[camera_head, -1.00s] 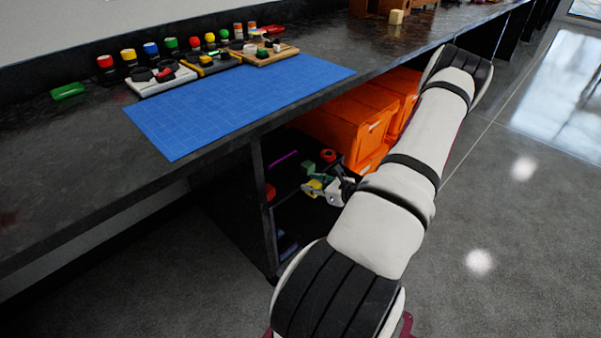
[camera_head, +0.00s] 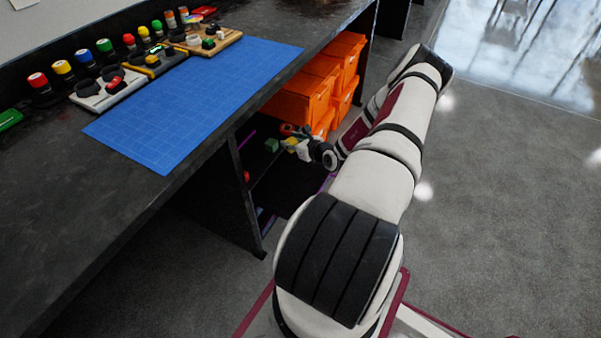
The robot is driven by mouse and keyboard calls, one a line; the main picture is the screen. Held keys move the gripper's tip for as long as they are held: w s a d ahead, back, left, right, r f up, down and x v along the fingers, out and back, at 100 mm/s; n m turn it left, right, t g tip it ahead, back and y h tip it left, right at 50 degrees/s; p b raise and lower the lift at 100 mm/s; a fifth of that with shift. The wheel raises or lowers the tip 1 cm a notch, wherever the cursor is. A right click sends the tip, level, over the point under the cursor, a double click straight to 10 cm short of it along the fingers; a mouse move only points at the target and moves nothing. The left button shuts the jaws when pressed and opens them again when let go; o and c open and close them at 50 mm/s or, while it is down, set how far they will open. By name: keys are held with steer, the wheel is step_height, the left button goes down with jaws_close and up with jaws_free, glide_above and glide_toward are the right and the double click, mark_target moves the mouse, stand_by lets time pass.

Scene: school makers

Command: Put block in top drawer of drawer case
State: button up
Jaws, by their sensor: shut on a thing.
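My gripper (camera_head: 298,147) is small in the picture, at the open shelf under the workbench. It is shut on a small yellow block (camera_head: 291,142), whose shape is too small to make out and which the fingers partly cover. A green block (camera_head: 271,145) is just left of it on the shelf, and a red round thing (camera_head: 287,130) is just above it. No drawer case can be made out with certainty in the current view.
Orange bins (camera_head: 300,103) are stacked under the bench right behind my gripper. The dark benchtop (camera_head: 60,205) holds a blue mat (camera_head: 195,105) and a row of coloured buttons and switch boards. The shelf's upright panel (camera_head: 243,190) stands to the left. Open floor (camera_head: 500,190) lies right.

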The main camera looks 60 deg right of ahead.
steer(key=b, duration=0.5)
glide_above(288, 169)
steer(key=s+a, duration=0.1)
steer(key=s, duration=0.3)
steer(key=f, duration=1.3)
steer(key=shift+w+a+f, duration=0.15)
steer(key=shift+w+f, duration=0.05)
steer(key=shift+f, duration=0.15)
steer(key=x, duration=0.2)
steer(key=b+x, duration=0.1)
steer(key=x, duration=0.1)
steer(key=shift+w+r, duration=0.2)
steer(key=shift+r, duration=0.2)
steer(key=shift+s+f+b, duration=0.1)
steer(key=shift+f+b, duration=0.15)
steer(key=shift+b, duration=0.1)
steer(key=shift+f, duration=0.15)
steer(key=o, duration=1)
steer(key=shift+s+r, duration=0.25)
steer(key=shift+r, duration=0.05)
steer(key=p+v, duration=0.4)
steer(key=v, duration=0.7)
steer(key=shift+s+a+r, duration=0.1)
steer(key=shift+s+a, duration=0.05)
